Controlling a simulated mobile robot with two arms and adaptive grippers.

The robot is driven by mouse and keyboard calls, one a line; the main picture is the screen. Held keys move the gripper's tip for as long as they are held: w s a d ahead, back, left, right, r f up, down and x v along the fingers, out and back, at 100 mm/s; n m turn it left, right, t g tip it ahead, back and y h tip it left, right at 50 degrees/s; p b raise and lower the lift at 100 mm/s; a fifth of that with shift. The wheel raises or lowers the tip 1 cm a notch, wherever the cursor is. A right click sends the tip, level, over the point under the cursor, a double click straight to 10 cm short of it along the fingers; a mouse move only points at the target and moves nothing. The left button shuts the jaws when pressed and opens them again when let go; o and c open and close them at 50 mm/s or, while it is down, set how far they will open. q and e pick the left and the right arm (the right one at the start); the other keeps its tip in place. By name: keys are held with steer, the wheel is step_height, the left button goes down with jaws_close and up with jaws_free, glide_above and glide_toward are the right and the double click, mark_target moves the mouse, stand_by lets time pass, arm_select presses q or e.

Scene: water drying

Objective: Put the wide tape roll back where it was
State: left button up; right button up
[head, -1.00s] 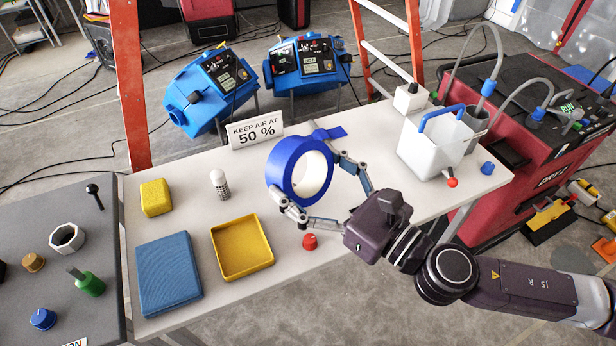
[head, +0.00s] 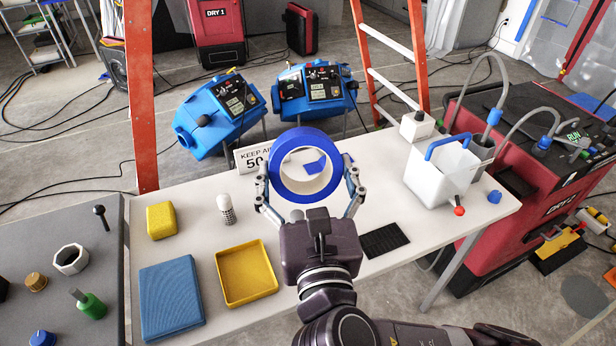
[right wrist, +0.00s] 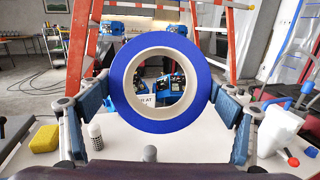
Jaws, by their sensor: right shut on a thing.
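The wide tape roll (head: 282,150), blue outside with a pale core, is held upright with its open ring facing me. My right gripper (head: 309,190) is shut on it, one finger at each side of the roll. In the right wrist view the roll (right wrist: 160,126) fills the middle between the fingers (right wrist: 160,108), and I see the background through its core. It appears to be above the white table (head: 205,190). A flat blue piece (head: 316,165) shows through the ring. A black ribbed patch (head: 385,239) lies on the table right of my gripper. My left gripper is out of view.
A sign (head: 250,158) stands behind the roll, partly hidden. A yellow block (head: 161,221), white-capped vial (head: 226,208), blue pad (head: 171,297) and yellow tray (head: 247,297) are on the left. A white tank (head: 438,180) stands right. Blue machines (head: 218,112) are behind the table.

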mark_target(325, 198)
steer(key=shift+w+a+r+m+h, duration=0.1)
steer(key=shift+r+m+h, duration=0.4)
steer(key=shift+h, duration=0.5)
steer(key=shift+f, duration=0.1)
